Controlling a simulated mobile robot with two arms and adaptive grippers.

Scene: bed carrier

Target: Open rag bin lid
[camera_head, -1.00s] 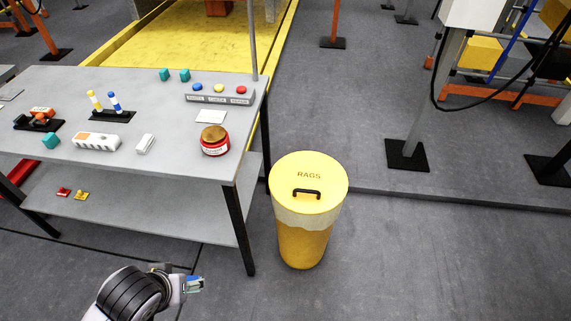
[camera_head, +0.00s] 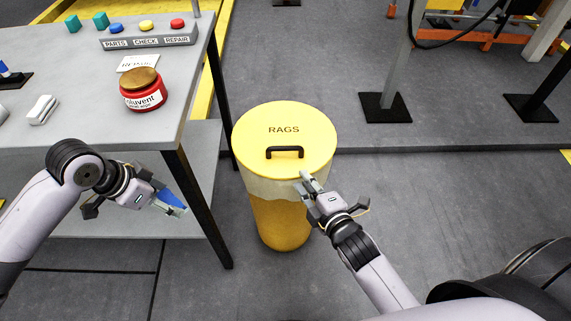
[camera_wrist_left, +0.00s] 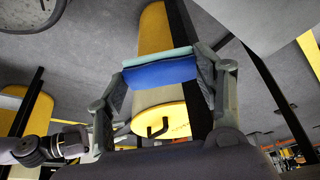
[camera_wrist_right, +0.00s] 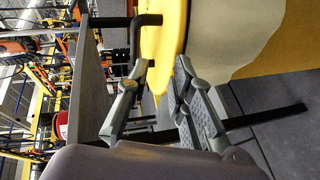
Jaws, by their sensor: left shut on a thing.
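The yellow rag bin (camera_head: 278,222) stands upright beside the table, with a band of pale liner below its lid. Its yellow lid (camera_head: 312,125) is closed, reads "RAGS" and has a black handle (camera_head: 285,150), also seen in the right wrist view (camera_wrist_right: 146,20). My right gripper (camera_head: 307,186) is open and empty at the lid's front right edge, short of the handle; its fingers (camera_wrist_right: 160,95) lie close to the rim. My left gripper (camera_head: 172,199) is shut on a flat blue and teal piece (camera_wrist_left: 160,72), left of the bin, near the table leg.
The grey table (camera_head: 95,98) at left carries a red solvent can (camera_head: 143,95), a white block (camera_head: 42,109) and a panel with coloured buttons (camera_head: 148,36). Its black leg (camera_head: 200,210) stands between my left gripper and the bin.

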